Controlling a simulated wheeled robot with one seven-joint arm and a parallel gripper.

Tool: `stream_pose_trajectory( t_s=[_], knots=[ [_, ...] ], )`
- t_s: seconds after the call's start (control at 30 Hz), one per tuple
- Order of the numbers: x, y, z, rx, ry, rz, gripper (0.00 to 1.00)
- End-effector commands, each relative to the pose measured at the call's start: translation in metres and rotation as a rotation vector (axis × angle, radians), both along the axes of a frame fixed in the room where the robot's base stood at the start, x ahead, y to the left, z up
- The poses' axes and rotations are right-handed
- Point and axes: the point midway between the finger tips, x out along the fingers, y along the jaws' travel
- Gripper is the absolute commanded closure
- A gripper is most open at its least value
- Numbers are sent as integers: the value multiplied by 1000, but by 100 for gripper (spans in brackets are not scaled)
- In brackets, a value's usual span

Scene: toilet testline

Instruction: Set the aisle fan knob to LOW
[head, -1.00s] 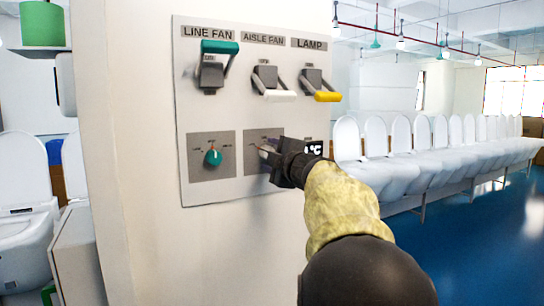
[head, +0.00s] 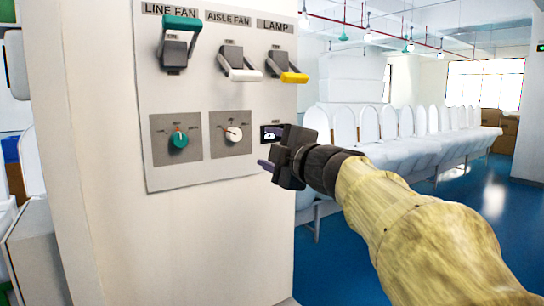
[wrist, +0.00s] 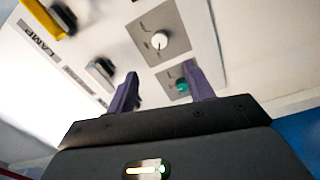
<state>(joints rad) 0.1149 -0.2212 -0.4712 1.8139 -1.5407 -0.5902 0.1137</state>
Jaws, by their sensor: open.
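The aisle fan knob (head: 233,133) is white and round, on a grey square plate below the AISLE FAN label (head: 228,19). In the wrist view the knob (wrist: 160,41) shows beyond the two fingers, clear of both. A small mark on it seems to point to the upper left in the head view; its exact setting is too small to read. My gripper (head: 268,150) is open and empty, right of the knob and in front of the panel. Its purple fingers show apart in the wrist view (wrist: 160,80).
The panel (head: 205,95) also holds a green line fan knob (head: 179,140) and lever switches with green, white and yellow handles. Blue floor (head: 340,265) and rows of toilets lie to the right.

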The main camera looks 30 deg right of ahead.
Motion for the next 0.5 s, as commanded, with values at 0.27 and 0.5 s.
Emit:
stream_pose_trajectory(
  t_s=[0.27,0.5],
  knots=[
    [-28,0,-2,0,1,0,47],
    [-28,0,-1,0,1,0,47]
  ],
)
